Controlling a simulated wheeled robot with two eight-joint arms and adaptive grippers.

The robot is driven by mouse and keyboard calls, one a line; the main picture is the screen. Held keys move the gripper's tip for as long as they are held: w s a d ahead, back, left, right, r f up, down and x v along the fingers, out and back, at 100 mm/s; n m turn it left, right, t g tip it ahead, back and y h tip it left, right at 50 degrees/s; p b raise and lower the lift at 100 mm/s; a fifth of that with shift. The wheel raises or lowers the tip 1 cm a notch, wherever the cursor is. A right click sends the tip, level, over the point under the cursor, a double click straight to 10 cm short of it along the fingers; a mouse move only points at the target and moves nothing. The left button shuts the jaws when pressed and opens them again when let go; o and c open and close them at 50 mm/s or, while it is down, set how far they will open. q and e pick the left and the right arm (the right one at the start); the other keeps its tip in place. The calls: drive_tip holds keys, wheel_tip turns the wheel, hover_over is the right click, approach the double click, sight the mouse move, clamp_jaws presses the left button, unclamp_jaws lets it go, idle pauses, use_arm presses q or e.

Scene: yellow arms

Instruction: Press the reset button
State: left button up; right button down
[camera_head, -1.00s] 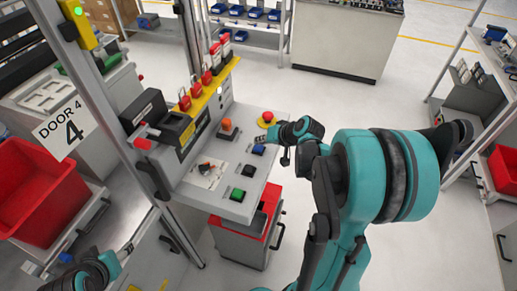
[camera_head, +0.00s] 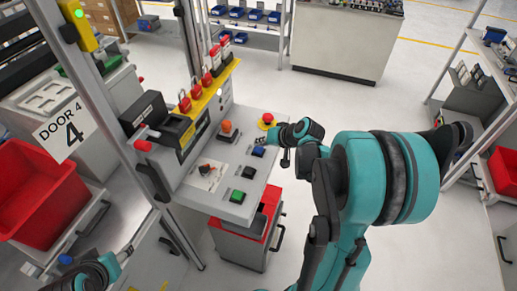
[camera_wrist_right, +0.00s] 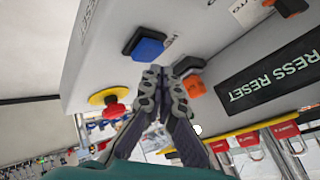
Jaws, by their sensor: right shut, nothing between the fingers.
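The grey control panel (camera_head: 208,190) carries a blue button (camera_head: 258,152), a black button (camera_head: 248,171), a green button (camera_head: 237,196), an orange button (camera_head: 227,127) and a red mushroom button on a yellow base (camera_head: 267,118). Which one is marked reset cannot be read. My right gripper (camera_head: 262,139) is above the panel, close to the blue button. In the right wrist view its fingers (camera_wrist_right: 166,72) are shut and empty, in front of the panel between the blue button (camera_wrist_right: 147,47) and orange button (camera_wrist_right: 195,87). Contact cannot be told. My left gripper's fingers do not show.
A dark display reading "PRESS RESET" (camera_wrist_right: 268,72) is on the panel's upright face. Red padlocks (camera_head: 207,79) hang along a yellow rail behind the panel. A red-topped cabinet (camera_head: 240,240) stands below. A frame post (camera_head: 100,120) stands to the left. Open floor lies right.

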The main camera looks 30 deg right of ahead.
sight(260, 150)
drive_tip(key=shift+f+b, duration=0.45)
drive_tip(key=shift+f+b, duration=0.45)
idle(0.7)
drive_tip(key=shift+r, duration=0.1)
drive_tip(key=shift+r+p, duration=0.7)
drive_tip(key=shift+r, duration=0.1)
wheel_tip(260, 150, up, 5)
drive_tip(key=p, duration=0.4)
drive_tip(key=shift+r, duration=0.1)
